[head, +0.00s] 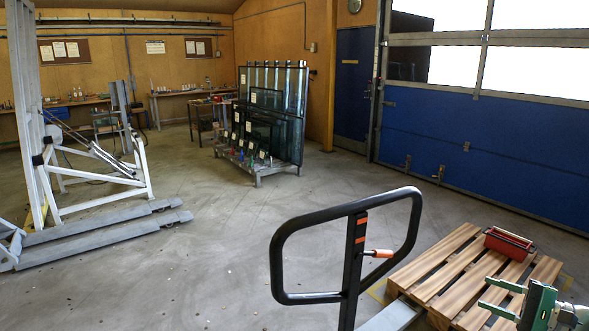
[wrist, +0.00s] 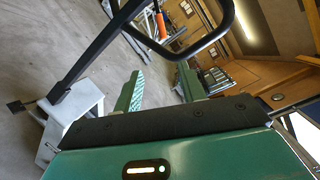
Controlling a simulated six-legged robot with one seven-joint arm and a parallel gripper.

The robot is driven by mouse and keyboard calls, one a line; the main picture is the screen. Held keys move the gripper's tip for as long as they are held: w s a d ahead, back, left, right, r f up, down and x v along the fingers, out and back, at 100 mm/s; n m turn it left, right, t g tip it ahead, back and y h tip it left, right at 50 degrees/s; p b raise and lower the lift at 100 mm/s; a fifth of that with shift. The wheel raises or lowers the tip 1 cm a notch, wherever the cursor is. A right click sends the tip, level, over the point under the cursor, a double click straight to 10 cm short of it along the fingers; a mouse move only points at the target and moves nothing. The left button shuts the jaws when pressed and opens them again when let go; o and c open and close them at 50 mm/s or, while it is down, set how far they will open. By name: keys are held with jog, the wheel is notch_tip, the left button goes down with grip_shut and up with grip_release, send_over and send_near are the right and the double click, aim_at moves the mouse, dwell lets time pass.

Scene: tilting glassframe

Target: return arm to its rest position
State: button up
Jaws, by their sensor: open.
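My gripper (head: 484,293) is at the lower right of the head view, over the near end of a wooden pallet. Its two green fingers are apart and point left. In the wrist view my gripper (wrist: 158,76) also shows open, with nothing between the fingers. Most of my arm is outside the head view.
A black pallet-truck handle (head: 354,240) stands upright left of my gripper. A red box (head: 509,243) sits on the pallet (head: 447,263). A glass rack (head: 257,168) and a white tilting frame (head: 140,165) stand farther back. The floor between them is clear.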

jog(key=s+a+r+n+g+h, duration=0.1)
jog(key=a+n+g+h, duration=0.3)
jog(key=a, duration=0.8)
jog(key=s+a+r+n+g, duration=0.15)
jog(key=a+g, duration=0.35)
jog(key=a, duration=0.7)
jog(key=s+a+r+n+t+h, duration=0.1)
jog(key=s+a+n+t+h, duration=0.1)
jog(key=s+a+n+h, duration=0.6)
jog(key=shift+s+a+h, duration=0.5)
jog(key=shift+s+a, duration=0.1)
jog(key=shift+s, duration=2)
jog(key=shift+d, duration=0.1)
